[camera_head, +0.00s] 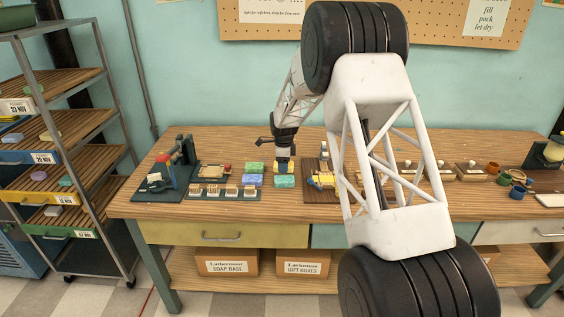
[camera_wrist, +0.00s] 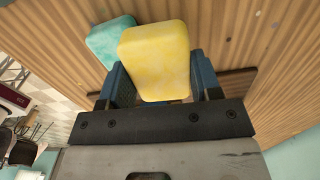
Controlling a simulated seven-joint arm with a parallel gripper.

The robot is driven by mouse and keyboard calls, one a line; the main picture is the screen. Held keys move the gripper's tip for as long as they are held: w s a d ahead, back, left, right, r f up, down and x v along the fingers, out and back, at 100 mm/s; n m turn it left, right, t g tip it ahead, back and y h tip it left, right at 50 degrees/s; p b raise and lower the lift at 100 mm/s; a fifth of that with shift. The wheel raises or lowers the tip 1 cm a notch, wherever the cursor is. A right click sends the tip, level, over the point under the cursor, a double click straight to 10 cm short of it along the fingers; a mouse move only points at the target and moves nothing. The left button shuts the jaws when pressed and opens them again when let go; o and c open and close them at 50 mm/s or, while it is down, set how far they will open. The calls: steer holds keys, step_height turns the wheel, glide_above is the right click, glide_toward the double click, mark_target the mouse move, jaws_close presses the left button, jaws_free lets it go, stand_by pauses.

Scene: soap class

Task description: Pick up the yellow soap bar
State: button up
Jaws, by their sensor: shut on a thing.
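The yellow soap bar (camera_wrist: 155,60) is a rounded block that fills the upper middle of the wrist view. My gripper (camera_wrist: 163,82) is shut on it, with a blue finger on each side of the bar. I cannot tell from these views whether the bar touches the tabletop. A teal soap bar (camera_wrist: 108,38) lies just beside it in the wrist view, partly hidden by the yellow one.
The wooden workbench (camera_head: 220,145) holds a green bar (camera_head: 256,167), a blue bar (camera_head: 251,180) and a teal bar (camera_head: 285,181) close by. A tray with small blocks (camera_head: 225,192) and a dark press (camera_head: 180,160) stand left. A board with yellow pieces (camera_head: 318,183) is right.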

steer(key=s, duration=0.3)
steer(key=s+d, duration=0.1)
steer(key=s, duration=0.3)
steer(key=s+d+r, duration=0.1)
steer(key=s, duration=0.3)
steer(key=shift+s+d, duration=0.15)
steer(key=shift+s, duration=0.05)
steer(key=shift+d+r, duration=0.1)
steer(key=shift+r, duration=0.05)
stand_by(0.5)
steer(key=w+d+r+n, duration=0.4)
steer(key=d+r+n, duration=1)
steer(key=r+n, duration=0.15)
steer(key=shift+w+d+f+n, duration=0.1)
steer(key=shift+w+f+n, duration=0.45)
steer(key=shift+f, duration=1.4)
steer(key=shift+w+d+f+n, duration=0.1)
steer(key=shift+w+f+n, duration=0.45)
steer(key=shift+f, duration=1.35)
steer(key=shift+w+d+f+n, duration=0.1)
steer(key=shift+w+f+n, duration=0.45)
steer(key=shift+f, duration=1.4)
steer(key=shift+f, duration=0.15)
